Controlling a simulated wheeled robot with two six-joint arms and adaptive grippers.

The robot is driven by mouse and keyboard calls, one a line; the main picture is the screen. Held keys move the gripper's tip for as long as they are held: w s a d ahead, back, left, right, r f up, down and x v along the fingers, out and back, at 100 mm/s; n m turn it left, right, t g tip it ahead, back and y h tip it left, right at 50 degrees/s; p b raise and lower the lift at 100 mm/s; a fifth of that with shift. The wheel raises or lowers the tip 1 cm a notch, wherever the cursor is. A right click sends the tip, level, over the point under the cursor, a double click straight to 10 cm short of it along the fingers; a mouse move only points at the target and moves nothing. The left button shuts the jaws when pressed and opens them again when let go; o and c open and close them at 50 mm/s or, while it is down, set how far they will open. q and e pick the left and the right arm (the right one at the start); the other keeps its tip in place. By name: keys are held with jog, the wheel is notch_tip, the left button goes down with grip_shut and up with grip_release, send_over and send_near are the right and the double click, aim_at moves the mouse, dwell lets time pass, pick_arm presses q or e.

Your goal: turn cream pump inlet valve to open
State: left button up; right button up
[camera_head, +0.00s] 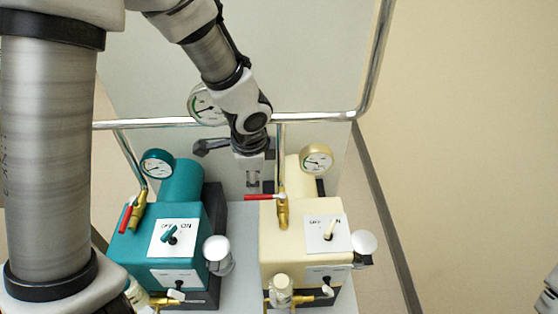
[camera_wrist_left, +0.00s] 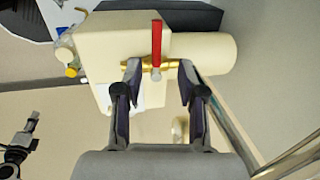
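The cream pump (camera_head: 285,245) stands right of centre in the head view, and its body also shows in the left wrist view (camera_wrist_left: 115,45). Its inlet valve has a brass body (camera_head: 283,210) on a vertical pipe and a red handle (camera_head: 260,197) pointing left, across the pipe. In the left wrist view the red handle (camera_wrist_left: 156,42) stands out from the brass body. My left gripper (camera_head: 253,178) is open behind the handle; in its wrist view the fingertips (camera_wrist_left: 160,75) are apart, either side of the brass body. Contact cannot be told. Part of my right gripper (camera_head: 548,292) shows at the right edge.
A teal pump (camera_head: 140,245) with its own red-handled valve (camera_head: 131,214) stands to the left. A metal rail (camera_head: 325,120) crosses behind the pumps. Gauges (camera_head: 317,158) and white knobs (camera_head: 363,243) stick out close by. The floor to the right is clear.

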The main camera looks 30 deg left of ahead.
aim_at(254, 197)
pick_arm(q)
jog(key=shift+w+f, duration=0.1)
jog(key=shift+w, duration=0.45)
jog(key=f+b, duration=0.1)
jog(key=f, duration=0.1)
jog(key=f+b, duration=0.1)
jog(key=f, duration=0.1)
jog(key=a+f+b, duration=0.1)
jog(key=f, duration=0.2)
jog(key=shift+s, duration=0.15)
jog(key=shift+s+d+r, duration=0.1)
jog(key=shift+s+r, duration=0.1)
jog(key=shift+c, duration=0.3)
jog(key=shift+s, duration=0.15)
jog(key=c, duration=0.5)
grip_shut()
pick_arm(e)
jog(key=f, duration=0.2)
jog(key=shift+s+f, duration=0.35)
jog(key=shift+f, duration=0.05)
